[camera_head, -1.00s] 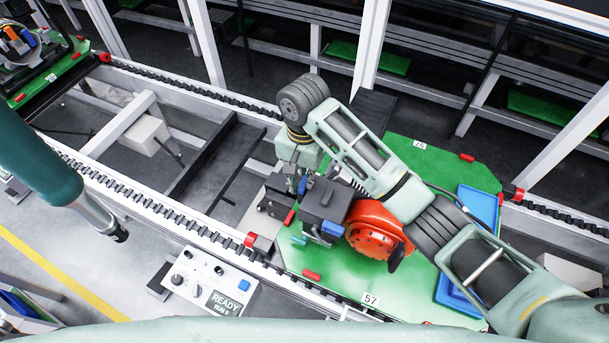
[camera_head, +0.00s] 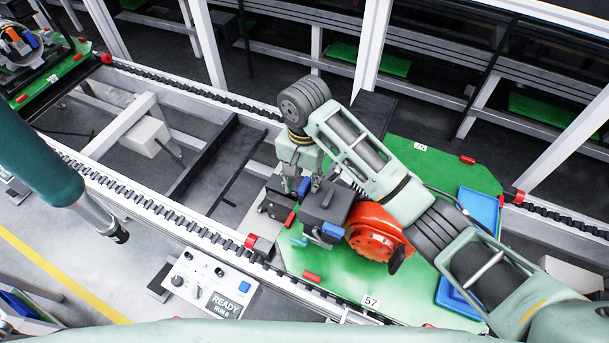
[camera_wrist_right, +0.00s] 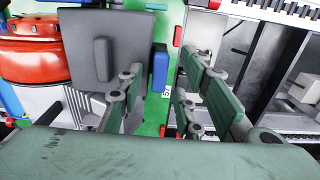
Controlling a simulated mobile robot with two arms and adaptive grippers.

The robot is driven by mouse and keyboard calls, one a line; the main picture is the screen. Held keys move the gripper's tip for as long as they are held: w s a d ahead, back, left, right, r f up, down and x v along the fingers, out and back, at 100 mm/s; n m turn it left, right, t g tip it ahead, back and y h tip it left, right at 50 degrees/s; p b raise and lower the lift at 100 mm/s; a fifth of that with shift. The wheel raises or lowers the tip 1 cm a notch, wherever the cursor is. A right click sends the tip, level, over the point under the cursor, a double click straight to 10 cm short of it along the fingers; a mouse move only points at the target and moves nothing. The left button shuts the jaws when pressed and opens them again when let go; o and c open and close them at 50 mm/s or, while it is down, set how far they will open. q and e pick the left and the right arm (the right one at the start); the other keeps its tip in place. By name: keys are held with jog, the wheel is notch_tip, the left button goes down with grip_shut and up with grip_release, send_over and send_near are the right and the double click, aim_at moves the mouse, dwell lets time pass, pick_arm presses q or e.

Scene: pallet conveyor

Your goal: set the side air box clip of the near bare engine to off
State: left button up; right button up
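The near engine stands on a green pallet (camera_head: 330,270) and has a red-orange round housing (camera_head: 374,232). A dark grey air box (camera_head: 326,203) sits at its left. A blue clip (camera_head: 304,187) is at the box's far side; it also shows in the wrist view (camera_wrist_right: 160,68), upright beside the box (camera_wrist_right: 105,45). Another blue clip (camera_head: 333,230) is on the box's near side. My right gripper (camera_head: 303,185) is open, its fingers (camera_wrist_right: 160,75) on either side of the far-side clip. Contact cannot be told.
A blue tray (camera_head: 478,206) lies on the pallet's right side, partly behind my right arm. A control panel (camera_head: 212,284) reading READY stands in front of the conveyor rail (camera_head: 150,208). Another loaded pallet (camera_head: 62,68) is at the upper left. The conveyor between the pallets is empty.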

aim_at(304, 184)
notch_tip(304, 184, up, 12)
dwell(0.6)
dwell(0.5)
